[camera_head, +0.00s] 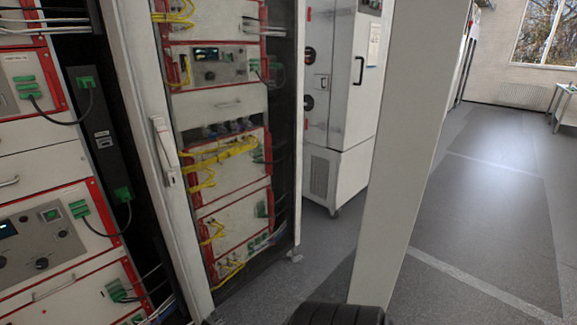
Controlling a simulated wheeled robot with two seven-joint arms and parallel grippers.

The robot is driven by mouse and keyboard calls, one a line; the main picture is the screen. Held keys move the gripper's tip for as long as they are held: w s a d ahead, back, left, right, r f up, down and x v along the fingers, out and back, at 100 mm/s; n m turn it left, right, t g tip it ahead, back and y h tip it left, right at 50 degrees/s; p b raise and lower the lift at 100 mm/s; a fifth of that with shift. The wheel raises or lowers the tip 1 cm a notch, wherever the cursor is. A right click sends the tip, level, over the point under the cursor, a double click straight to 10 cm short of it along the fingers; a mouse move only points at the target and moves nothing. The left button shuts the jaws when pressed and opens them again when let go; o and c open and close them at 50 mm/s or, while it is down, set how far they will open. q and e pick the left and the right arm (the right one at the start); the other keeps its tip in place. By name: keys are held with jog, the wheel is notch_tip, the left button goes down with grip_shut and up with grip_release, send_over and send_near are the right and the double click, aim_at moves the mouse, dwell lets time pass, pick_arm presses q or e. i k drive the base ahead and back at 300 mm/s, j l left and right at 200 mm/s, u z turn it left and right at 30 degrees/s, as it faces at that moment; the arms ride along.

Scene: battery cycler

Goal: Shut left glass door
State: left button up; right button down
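A tall white door frame (140,100) with a long upright handle (165,150) stands left of the middle of the head view. Racked instruments with red edges and yellow cables show to its right, seen through or reflected in glass; I cannot tell which. A dark gap with cables lies along its left side. A second tall white panel or post (405,130) stands close in front, right of the middle, slightly tilted in the picture. I cannot tell for sure which of these is the left glass door. Neither of my grippers shows.
Open instrument racks (40,165) with green plugs and loose cables fill the left. A white cabinet (345,100) stands behind, at the middle. Grey floor (490,190) is clear on the right. A dark ribbed part shows at the bottom edge, low in the middle.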

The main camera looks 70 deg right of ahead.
aim_at(427, 36)
jog(key=k+l, duration=0.25)
jog(key=k, duration=0.2)
jog(key=k+l+u, duration=0.1)
jog(key=k+l, duration=0.15)
jog(key=k, duration=0.15)
jog(key=k+l, duration=0.25)
jog(key=k, duration=0.2)
jog(key=l, duration=0.75)
jog(key=k+l, duration=0.15)
jog(key=l, duration=0.6)
jog(key=l+u, duration=0.1)
jog(key=l, duration=0.65)
jog(key=k, duration=0.05)
